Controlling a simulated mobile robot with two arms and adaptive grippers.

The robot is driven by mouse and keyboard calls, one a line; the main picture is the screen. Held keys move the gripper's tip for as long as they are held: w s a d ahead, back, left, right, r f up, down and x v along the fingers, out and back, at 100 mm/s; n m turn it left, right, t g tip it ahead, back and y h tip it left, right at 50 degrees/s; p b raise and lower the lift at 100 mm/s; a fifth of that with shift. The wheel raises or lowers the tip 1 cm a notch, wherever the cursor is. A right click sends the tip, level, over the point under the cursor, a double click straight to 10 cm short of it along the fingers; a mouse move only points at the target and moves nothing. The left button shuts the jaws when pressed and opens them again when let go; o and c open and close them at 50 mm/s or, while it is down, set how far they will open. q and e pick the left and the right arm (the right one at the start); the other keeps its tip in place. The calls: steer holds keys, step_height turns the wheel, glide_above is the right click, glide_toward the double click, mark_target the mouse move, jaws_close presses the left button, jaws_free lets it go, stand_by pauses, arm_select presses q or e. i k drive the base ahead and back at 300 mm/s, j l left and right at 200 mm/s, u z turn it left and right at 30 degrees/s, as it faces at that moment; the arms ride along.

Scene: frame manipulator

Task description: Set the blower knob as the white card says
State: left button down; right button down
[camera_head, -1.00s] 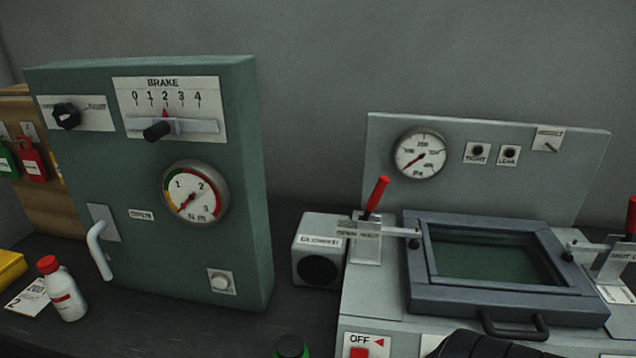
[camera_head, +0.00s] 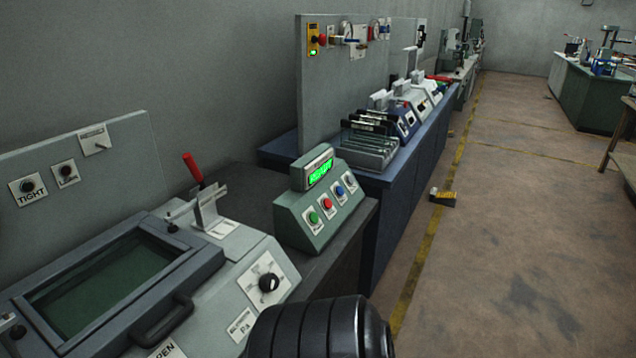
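A black knob (camera_head: 268,283) on a white dial plate sits on the sloped front of the grey machine (camera_head: 215,290); it looks like the blower knob. Its dial marks are too small to read. Below it is a small white card (camera_head: 240,325) with a blurred line of text and "Pa". I cannot read a number on it. Neither gripper shows. A black ribbed part (camera_head: 320,330), probably of my own arm, covers the bottom middle beside the card.
The machine has a dark-framed window lid (camera_head: 110,275) with a black handle and a red-handled clamp (camera_head: 194,168). To its right stands a green box (camera_head: 318,208) with several buttons and a lit display. Open floor lies at right.

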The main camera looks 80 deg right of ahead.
mark_target(268, 282)
steer(key=z, duration=2.25)
